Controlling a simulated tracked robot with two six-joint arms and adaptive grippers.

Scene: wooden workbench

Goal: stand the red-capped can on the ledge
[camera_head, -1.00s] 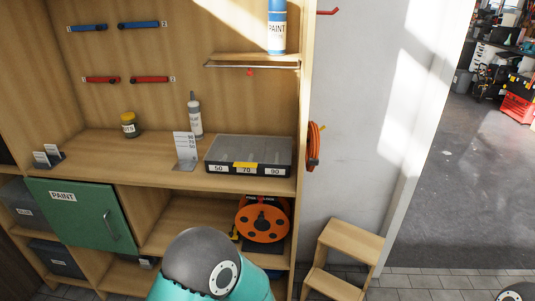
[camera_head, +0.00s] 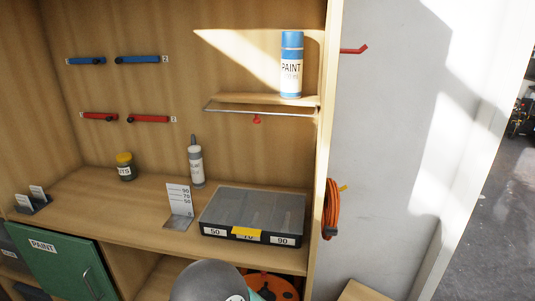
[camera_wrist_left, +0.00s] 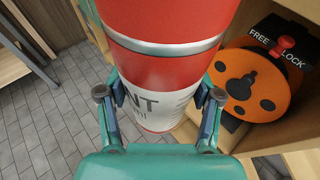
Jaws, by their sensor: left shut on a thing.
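The can (camera_wrist_left: 165,70) fills the upper middle of the left wrist view, red with a silver band and a white label showing "NT". Its top end is cut off by the picture edge. My left gripper (camera_wrist_left: 161,95) is shut on it, one finger on each side of the label. The can and this gripper are out of the head view. The ledge (camera_head: 240,98) is a small wooden shelf with a metal rail along its front, high on the back panel. A blue paint can (camera_head: 291,67) stands upright at its right end; its left part is bare. My right gripper is in neither view.
Below the ledge, a divided tray (camera_head: 243,239), a white-grey bottle (camera_head: 196,164), a yellow-lidded jar (camera_head: 125,168) and a marked gauge stand (camera_head: 179,204) occupy the worktop. The side panel (camera_head: 325,130) edges the ledge's right. An orange reel (camera_wrist_left: 252,82) sits in the lower cubby.

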